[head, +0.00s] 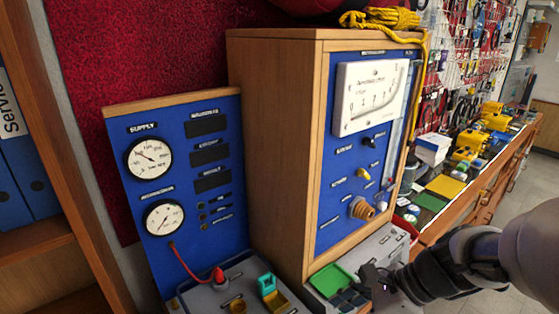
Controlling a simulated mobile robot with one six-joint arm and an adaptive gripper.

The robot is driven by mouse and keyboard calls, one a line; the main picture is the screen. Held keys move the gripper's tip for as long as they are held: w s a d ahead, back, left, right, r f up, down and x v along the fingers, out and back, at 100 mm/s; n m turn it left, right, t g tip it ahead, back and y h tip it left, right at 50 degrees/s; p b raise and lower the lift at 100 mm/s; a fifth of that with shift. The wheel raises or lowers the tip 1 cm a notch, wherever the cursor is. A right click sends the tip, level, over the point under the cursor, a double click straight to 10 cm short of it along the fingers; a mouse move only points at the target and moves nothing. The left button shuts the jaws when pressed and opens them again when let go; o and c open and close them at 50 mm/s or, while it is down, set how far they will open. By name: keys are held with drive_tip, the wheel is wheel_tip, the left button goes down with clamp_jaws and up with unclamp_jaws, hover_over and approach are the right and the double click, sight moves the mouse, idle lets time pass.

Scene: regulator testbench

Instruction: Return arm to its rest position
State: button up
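My gripper (372,278) is at the lower right of the head view, at the end of my arm, which comes in from the right edge. It is dark and small in the view, and I cannot tell whether its fingers are open or shut. It is close to a green tray (331,280) on the grey bench surface, in front of the wooden cabinet (268,140) with a blue panel (343,205). No held object can be made out.
A blue supply panel (180,240) with two round gauges stands at left, a red hose running to a red fitting (218,275). A teal piece (266,284) sits on the bench. A yellow rope (380,18) lies on the cabinet. Open floor (530,210) shows at right.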

drive_tip(key=s+d+r+n+t+h+b, duration=0.1)
drive_tip(key=s+r+n+h, duration=0.1)
drive_tip(key=s+n, duration=0.4)
drive_tip(key=s+d+r+n+t+h+b, duration=0.1)
drive_tip(key=s+n+h, duration=0.4)
drive_tip(key=n, duration=1)
drive_tip(key=shift+s+r+t, duration=0.5)
drive_tip(key=shift+r, duration=0.2)
